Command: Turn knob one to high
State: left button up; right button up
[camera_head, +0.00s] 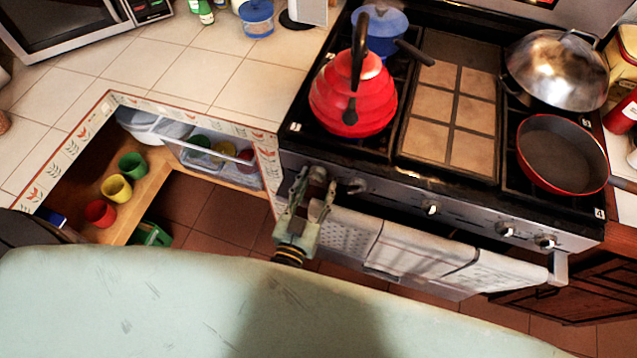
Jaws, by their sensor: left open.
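The stove front (390,193) carries a row of several knobs, with a small "1" label at the stove's left front corner. The leftmost knob (318,173) is small and partly hidden by my left gripper, so its setting cannot be read. My left gripper (312,186) is open in front of it, with one finger to its left and the other just below it to its right. I cannot tell whether either finger touches the knob. A second knob (356,186) sits just to the right. My right gripper is not in view.
White towels (400,245) hang over the oven handle just right of my left gripper. A red kettle (353,95) stands on the front left burner. A red pan (560,152) and a domed metal lid (556,70) are at right. An open lower cabinet (105,165) is at left.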

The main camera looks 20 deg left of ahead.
pick_arm(q)
jog(key=s, duration=1.1)
jog(key=shift+a, duration=0.15)
jog(key=s+a+f+m+g+h, duration=0.1)
jog(key=s+f+g, duration=0.3)
jog(key=f, duration=0.9)
jog(key=s+f+m+g+h, duration=0.1)
jog(key=s+f+m+g, duration=0.3)
jog(key=f, duration=0.9)
jog(key=s+a+f+n+g+y, duration=0.1)
jog(key=s+a+f+g, duration=0.3)
jog(key=s+f, duration=0.3)
jog(key=s+a+f+n+g+y, duration=0.1)
jog(key=s+a+f+n+g, duration=0.1)
jog(key=s+a+f+g, duration=0.3)
jog(key=s+f, duration=0.2)
jog(key=s, duration=0.2)
jog(key=shift+s+a+y, duration=0.3)
jog(key=shift+s, duration=0.1)
